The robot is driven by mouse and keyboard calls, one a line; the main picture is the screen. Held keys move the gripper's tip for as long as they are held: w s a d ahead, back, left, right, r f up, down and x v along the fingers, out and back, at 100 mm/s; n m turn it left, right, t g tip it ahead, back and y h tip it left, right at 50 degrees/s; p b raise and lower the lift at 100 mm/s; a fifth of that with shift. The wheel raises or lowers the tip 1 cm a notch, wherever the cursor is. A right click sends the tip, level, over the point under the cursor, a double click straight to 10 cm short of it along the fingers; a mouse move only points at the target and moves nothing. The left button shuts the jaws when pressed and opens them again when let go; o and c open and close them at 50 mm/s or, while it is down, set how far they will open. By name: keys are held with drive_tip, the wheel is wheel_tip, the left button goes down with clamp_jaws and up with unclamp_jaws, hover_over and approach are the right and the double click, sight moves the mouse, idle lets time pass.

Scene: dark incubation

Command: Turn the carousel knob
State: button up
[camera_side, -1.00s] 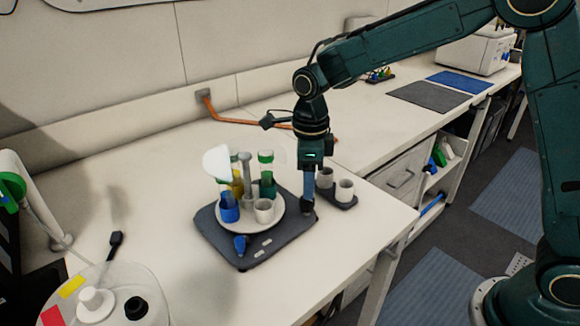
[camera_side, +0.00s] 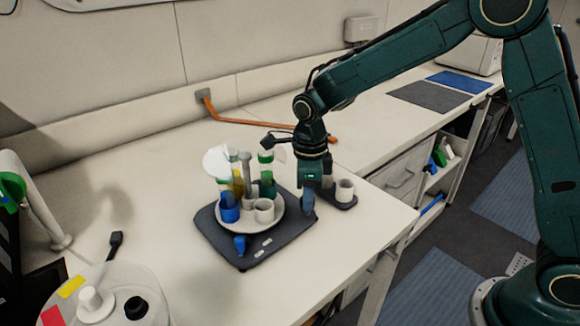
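The carousel (camera_side: 235,225) is a white round plate holding upright tubes and small cups. It sits on a dark grey square base (camera_side: 270,251) on the bench. A blue knob (camera_side: 240,243) stands on the base's front corner, apart from my gripper. My gripper (camera_side: 307,205) points down at the base's right corner, just right of the plate. Its fingers look blue and small, and I cannot tell whether they are open or shut, or whether they touch the base.
A dark holder (camera_side: 341,205) with white cups stands close behind and right of my gripper, partly hidden by it. A rounded clear-lidded device (camera_side: 95,300) is at front left. The bench's right front is clear.

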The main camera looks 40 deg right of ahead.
drive_tip(key=shift+n, duration=2.2)
drive_tip(key=o, duration=1)
drive_tip(key=shift+r, duration=0.1)
wheel_tip(320, 180, up, 14)
drive_tip(key=shift+f, duration=0.15)
